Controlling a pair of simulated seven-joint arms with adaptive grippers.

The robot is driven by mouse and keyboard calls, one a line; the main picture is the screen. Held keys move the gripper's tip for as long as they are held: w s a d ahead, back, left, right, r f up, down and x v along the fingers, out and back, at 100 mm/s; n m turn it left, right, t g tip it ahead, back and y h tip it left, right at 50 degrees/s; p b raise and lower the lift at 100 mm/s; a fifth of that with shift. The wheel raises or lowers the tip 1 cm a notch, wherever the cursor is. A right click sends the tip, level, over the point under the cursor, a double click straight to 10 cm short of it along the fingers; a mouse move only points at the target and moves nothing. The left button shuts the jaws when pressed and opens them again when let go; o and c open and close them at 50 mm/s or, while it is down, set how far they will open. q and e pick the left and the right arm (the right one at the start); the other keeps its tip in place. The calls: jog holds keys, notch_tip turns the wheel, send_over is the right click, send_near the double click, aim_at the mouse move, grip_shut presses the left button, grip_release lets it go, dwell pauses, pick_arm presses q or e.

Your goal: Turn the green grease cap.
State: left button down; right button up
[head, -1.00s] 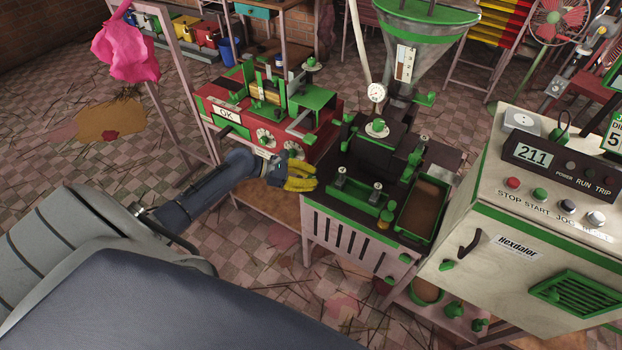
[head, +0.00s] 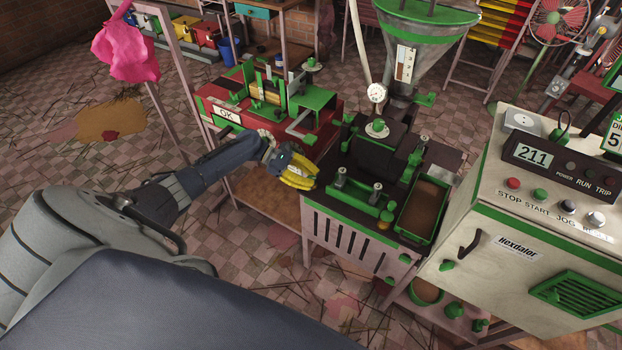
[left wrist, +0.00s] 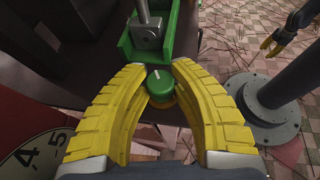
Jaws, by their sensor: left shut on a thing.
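The green grease cap (left wrist: 161,86), a small round knob with a white mark on top, sits between the yellow fingers of my left gripper (left wrist: 161,72) in the left wrist view. The fingers curve around it from both sides and are shut on it. In the head view my left gripper (head: 312,178) is at the left edge of the dark-topped extruder (head: 338,232), and the cap is hidden there by the fingers. My right gripper (left wrist: 270,45) shows small at the upper right of the left wrist view; its opening is too small to judge.
Beside the cap is a green rail (head: 352,200) with silver clamps (head: 340,176). A red machine with an OK sign (head: 227,114) stands behind my left forearm. The control cabinet (head: 530,235) reading 211 is at the right.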

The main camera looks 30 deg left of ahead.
pick_arm(q)
jog(key=shift+d, duration=0.15)
jog(key=c, duration=1.1)
grip_release()
jog(key=v, duration=1.2)
